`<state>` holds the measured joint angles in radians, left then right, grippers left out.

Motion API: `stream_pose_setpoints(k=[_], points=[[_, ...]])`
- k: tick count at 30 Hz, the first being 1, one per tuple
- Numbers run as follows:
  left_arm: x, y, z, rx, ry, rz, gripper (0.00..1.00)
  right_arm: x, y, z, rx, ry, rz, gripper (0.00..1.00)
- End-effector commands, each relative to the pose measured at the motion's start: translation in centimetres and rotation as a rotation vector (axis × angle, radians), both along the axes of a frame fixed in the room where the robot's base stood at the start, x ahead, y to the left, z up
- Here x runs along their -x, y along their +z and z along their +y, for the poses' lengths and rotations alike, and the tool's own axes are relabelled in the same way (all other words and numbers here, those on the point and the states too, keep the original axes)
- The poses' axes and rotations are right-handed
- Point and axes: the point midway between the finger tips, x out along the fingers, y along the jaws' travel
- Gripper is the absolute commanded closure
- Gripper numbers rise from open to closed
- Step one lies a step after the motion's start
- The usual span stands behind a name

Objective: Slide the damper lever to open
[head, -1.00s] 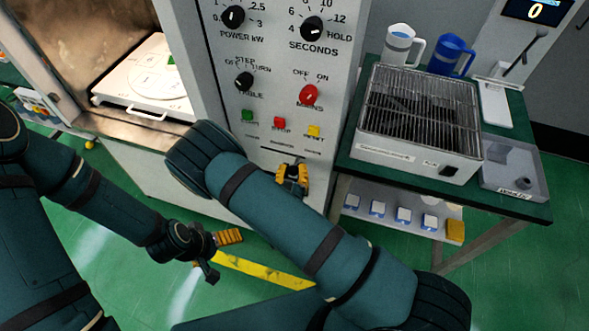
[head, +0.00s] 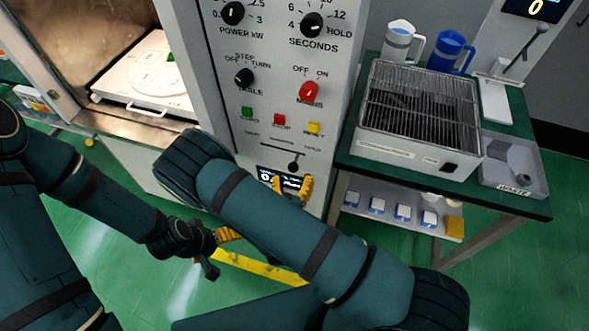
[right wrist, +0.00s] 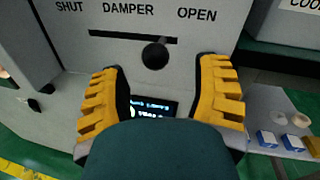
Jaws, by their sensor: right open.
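The damper lever is a black round knob (head: 294,166) on the front panel of the machine, below the coloured buttons. In the right wrist view the knob (right wrist: 155,55) protrudes at a dark horizontal slot (right wrist: 110,35), right of its middle, towards the OPEN label (right wrist: 197,15). SHUT is on the left. My right gripper (head: 291,184) is open just below the knob. Its yellow fingers (right wrist: 162,68) are spread to either side of the knob, and neither touches it. My left gripper (head: 220,244) hangs low over the floor, partly hidden, its opening unclear.
A small lit display (right wrist: 152,107) lies below the slot, partly hidden by my gripper. A green table (head: 522,207) to the right carries a wire-topped box (head: 420,130), jugs and a waste tray (head: 513,170). An open chamber (head: 100,50) is at left.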

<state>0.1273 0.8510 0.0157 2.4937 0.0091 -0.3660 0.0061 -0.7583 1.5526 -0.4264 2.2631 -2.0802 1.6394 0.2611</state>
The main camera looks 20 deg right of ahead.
Motion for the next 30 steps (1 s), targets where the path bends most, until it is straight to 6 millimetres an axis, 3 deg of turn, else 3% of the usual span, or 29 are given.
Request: stream_pose_setpoints(k=[7, 25, 28, 30], points=[[0.0, 0.0, 0.0, 0.0, 0.0, 0.0, 0.0, 2.5, 0.0, 1.0, 0.001, 0.001, 0.001, 0.37], [0.0, 0.0, 0.0, 0.0, 0.0, 0.0, 0.0, 2.8, 0.0, 1.1, 0.001, -0.002, 0.0, 0.37], [0.0, 0.0, 0.0, 0.0, 0.0, 0.0, 0.0, 3.1, -0.2, 0.1, -0.009, -0.056, 0.019, 0.37], [0.0, 0.0, 0.0, 0.0, 0.0, 0.0, 0.0, 3.9, -0.6, -1.8, -0.028, -0.163, 0.054, 0.37]])
